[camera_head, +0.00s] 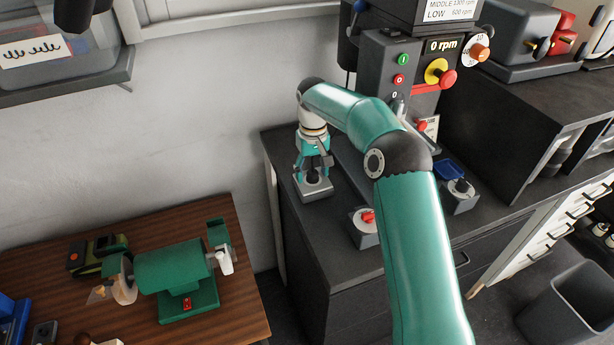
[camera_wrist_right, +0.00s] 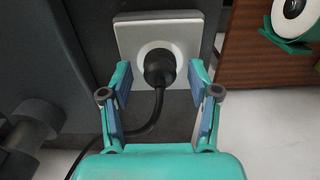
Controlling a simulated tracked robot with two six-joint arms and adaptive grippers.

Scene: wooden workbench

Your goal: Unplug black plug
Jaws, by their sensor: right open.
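The black plug (camera_wrist_right: 158,68) sits in a silver-grey square socket (camera_wrist_right: 190,30) in the right wrist view, and its black cable (camera_wrist_right: 154,118) curves down to the left. In the head view the socket (camera_head: 318,193) is on the dark bench top, and the plug (camera_head: 313,177) shows as a small dark spot below my gripper. My right gripper (camera_head: 314,163) is open and points down at the socket. In the right wrist view its fingers (camera_wrist_right: 160,82) are on either side of the plug, with gaps on both sides. My left gripper is not in view.
A drill press with controls (camera_head: 420,75) stands behind the socket. Two more small boxes, one with a red knob (camera_head: 367,218) and one with a dark top (camera_head: 461,187), are nearby. A green bench grinder (camera_head: 175,270) stands on the wooden table. A grey bin (camera_head: 570,305) is at right.

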